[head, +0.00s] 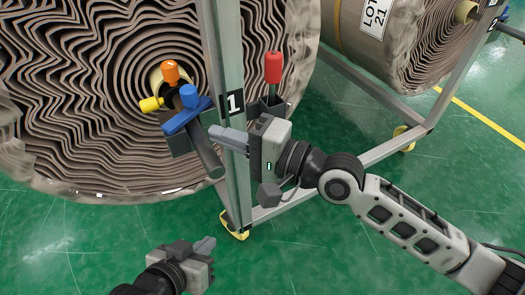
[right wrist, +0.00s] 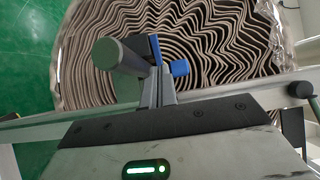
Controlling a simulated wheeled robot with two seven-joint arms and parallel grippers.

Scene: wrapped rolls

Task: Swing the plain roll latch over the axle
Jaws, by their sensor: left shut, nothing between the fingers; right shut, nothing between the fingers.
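A large brown roll with wavy layers (head: 95,125) fills the left of the head view; no label shows on it. Its dark axle (head: 208,155) sticks out toward me beside the metal post. A blue latch-like piece (head: 187,116) lies at the axle, with a blue knob on it. The right wrist view shows the axle end (right wrist: 107,54) and blue parts (right wrist: 180,68). My right gripper (head: 222,134) is shut and empty, its fingers pointing left close to the axle and blue piece; contact cannot be told. My left gripper (head: 208,245) is shut and empty, low over the floor.
A grey post (head: 222,60) marked 1 stands behind my right fingers. A red-handled lever (head: 273,68) stands upright right of it. Orange (head: 170,72) and yellow (head: 151,104) knobs sit by the core. A second roll (head: 405,50) labelled LOT 21 is at upper right. Green floor is open below.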

